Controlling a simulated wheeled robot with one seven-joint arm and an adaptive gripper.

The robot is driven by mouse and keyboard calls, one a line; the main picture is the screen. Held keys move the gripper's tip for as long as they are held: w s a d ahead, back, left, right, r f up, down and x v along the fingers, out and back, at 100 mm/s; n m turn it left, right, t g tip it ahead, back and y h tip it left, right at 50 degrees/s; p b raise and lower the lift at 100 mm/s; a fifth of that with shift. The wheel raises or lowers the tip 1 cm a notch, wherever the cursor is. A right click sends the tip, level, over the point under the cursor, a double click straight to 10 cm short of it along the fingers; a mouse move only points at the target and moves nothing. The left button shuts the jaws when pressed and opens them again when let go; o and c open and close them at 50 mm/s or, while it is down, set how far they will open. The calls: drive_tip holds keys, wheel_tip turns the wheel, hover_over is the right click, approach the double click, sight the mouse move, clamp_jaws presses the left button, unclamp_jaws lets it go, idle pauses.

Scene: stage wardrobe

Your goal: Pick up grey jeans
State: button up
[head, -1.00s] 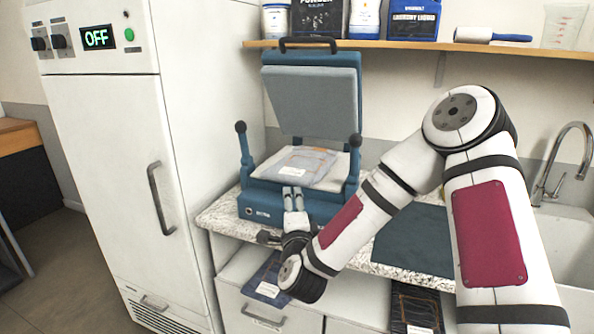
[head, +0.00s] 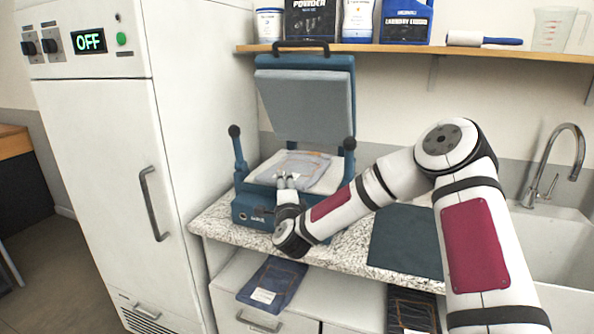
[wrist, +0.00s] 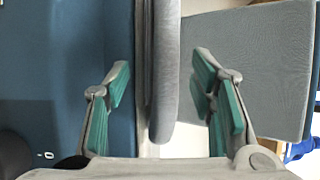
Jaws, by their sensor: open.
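The folded grey-blue jeans (head: 304,164) with a white tag lie on the pale lower plate of the open blue press (head: 254,212). My gripper (head: 287,177) is open at the front edge of this plate, its fingertips at the jeans' near edge. The near part of the jeans is partly hidden by the fingers in the head view.
The press's raised grey upper plate (head: 302,103) hangs above the jeans. A dark folded cloth (head: 405,240) lies on the counter. Blue jeans (head: 272,282) and dark jeans (head: 411,309) lie lower down. A white cabinet (head: 105,170) stands left, a sink (head: 560,235) right.

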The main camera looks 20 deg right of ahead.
drive_tip(key=shift+w, duration=0.25)
clamp_jaws()
